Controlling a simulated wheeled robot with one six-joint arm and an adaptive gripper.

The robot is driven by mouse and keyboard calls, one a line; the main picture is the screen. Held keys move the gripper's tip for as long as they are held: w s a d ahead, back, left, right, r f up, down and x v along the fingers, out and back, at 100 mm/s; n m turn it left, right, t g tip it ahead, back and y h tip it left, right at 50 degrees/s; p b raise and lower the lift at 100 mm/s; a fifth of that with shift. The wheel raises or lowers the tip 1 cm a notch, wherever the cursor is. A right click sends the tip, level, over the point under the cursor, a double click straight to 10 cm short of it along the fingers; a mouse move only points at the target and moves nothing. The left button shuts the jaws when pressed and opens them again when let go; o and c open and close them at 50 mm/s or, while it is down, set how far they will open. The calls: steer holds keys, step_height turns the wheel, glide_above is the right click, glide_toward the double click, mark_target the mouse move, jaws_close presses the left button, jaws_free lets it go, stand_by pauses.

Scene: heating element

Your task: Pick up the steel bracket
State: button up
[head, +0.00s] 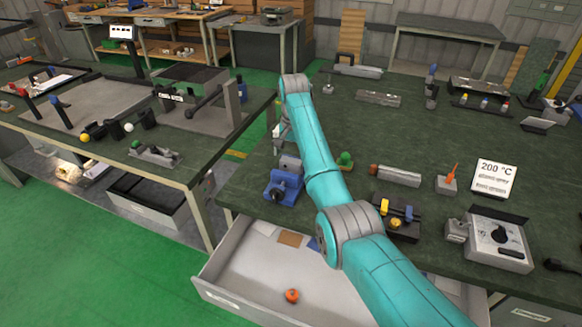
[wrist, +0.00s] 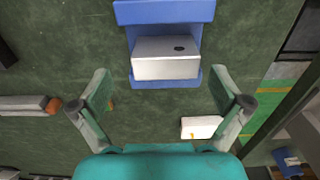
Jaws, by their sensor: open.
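A grey metal block with a dark hole in its top (wrist: 166,57), which looks like the steel bracket, sits in a blue vise-like holder (wrist: 165,12) in the wrist view. In the head view the blue holder (head: 283,188) stands near the table's front left corner, with the grey piece (head: 290,164) at its back. My gripper (wrist: 164,85) is open and empty; its two fingers are spread wide, on either side of the block's near edge in the picture. Height above the block is hard to tell. In the head view my arm hides most of the gripper.
A small white card (wrist: 201,128) lies near the right finger. A metal cylinder with an orange end (head: 396,175) and a small green object (head: 345,159) lie right of the holder. An open drawer (head: 245,270) juts out below the table. The table's left edge is close.

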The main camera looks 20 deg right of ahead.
mark_target(291, 160)
steer(key=f, duration=0.5)
steer(key=shift+w+a, duration=0.15)
steer(key=shift+a, duration=0.1)
steer(key=shift+c, duration=0.3)
steer(key=shift+r, duration=0.1)
steer(key=c, duration=1.3)
